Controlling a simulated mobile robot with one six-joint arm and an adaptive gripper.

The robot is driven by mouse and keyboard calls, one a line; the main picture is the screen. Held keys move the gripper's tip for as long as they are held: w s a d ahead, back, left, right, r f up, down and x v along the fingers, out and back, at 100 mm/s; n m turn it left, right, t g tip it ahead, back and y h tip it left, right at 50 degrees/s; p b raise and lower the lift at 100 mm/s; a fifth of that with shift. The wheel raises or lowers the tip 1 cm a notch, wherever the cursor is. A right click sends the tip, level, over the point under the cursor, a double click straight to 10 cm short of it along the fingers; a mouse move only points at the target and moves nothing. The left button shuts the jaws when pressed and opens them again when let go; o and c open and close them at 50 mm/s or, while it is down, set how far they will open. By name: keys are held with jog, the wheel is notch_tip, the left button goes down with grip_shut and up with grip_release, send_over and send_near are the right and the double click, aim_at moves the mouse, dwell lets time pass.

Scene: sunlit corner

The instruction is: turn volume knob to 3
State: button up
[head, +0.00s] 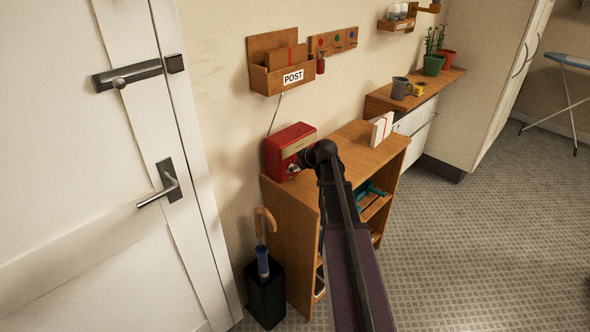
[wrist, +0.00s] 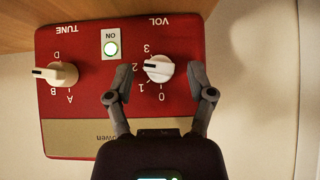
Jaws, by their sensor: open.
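The red radio (head: 283,152) stands on the wooden shelf unit by the wall. In the wrist view its red front (wrist: 85,100) appears upside down. The white volume knob (wrist: 160,69) sits under the label VOL, with numbers 0 to 3 around it. Its dark pointer mark faces left, at about 2. My gripper (wrist: 159,71) is open, with one finger on each side of the volume knob and visible gaps between. In the head view my gripper (head: 306,158) is at the radio's front, and my arm hides part of it.
A white tune knob (wrist: 62,74) and a lit ON button (wrist: 112,48) are on the same panel. White books (head: 381,129) stand on the shelf unit (head: 350,148) to the right. The post box (head: 280,78) hangs above. An umbrella stand (head: 265,295) is below left.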

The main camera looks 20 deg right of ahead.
jog(key=shift+c, duration=0.2)
grip_shut()
jog(key=shift+y, duration=0.4)
dwell(0.5)
jog(key=shift+w+d+f+m+g+y+b, duration=0.1)
jog(key=shift+d+m+g+y+b, duration=0.1)
jog(key=shift+m+y+b, duration=0.3)
jog(key=shift+w+d+f+m+g+y+b, duration=0.1)
jog(key=shift+m+g+y+b, duration=0.1)
jog(key=shift+m+y, duration=0.35)
jog(key=m+y+b, duration=0.1)
jog(key=y+b, duration=0.1)
jog(key=y, duration=0.1)
jog(key=shift+d+f+g, duration=0.1)
jog(key=shift+f+g, duration=0.05)
jog(key=shift+g, duration=0.15)
jog(key=shift+m+y+b, duration=0.55)
jog(key=shift+y+b, duration=0.2)
jog(key=shift+b, duration=0.05)
jog(key=shift+r, duration=0.2)
dwell(0.7)
